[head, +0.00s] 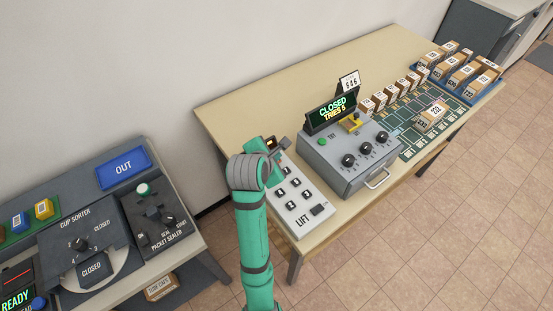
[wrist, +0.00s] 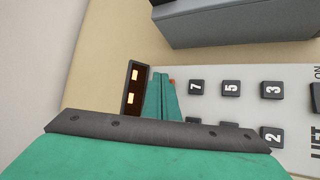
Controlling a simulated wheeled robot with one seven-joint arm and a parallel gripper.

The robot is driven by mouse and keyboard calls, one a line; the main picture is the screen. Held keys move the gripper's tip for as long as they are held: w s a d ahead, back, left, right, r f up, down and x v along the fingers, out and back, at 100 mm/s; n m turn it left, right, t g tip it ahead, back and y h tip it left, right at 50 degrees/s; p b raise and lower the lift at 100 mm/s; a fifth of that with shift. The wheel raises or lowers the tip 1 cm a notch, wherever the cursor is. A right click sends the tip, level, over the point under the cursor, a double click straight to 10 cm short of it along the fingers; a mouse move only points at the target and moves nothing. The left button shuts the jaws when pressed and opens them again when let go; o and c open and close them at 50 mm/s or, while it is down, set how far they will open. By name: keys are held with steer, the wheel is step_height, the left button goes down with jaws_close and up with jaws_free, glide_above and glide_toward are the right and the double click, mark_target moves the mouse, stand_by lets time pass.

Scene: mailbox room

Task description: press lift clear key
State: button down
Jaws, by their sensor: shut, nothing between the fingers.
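The white lift panel (head: 297,215), marked LIFT, lies on the wooden table with rows of dark numbered keys. In the wrist view the panel (wrist: 240,88) shows keys 7 (wrist: 195,88), 5, 3 and 2. A dark display (wrist: 136,88) with two amber marks stands at its far end. My gripper (wrist: 168,88) is shut and empty, over the panel between the display and key 7. A sliver of orange-red (wrist: 173,81) shows at the fingertips; the rest is hidden, so I cannot tell whether it is the clear key or whether I touch it.
A grey box (head: 345,155) with knobs, a handle and a sign reading CLOSED TRIES 5 (head: 332,112) stands right of the panel. Small parcels (head: 432,117) stand on a green mat farther right. A separate bench (head: 110,225) with a cup sorter is at left.

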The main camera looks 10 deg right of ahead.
steer(key=shift+r, duration=0.4)
steer(key=shift+r, duration=0.1)
steer(key=shift+r, duration=2.4)
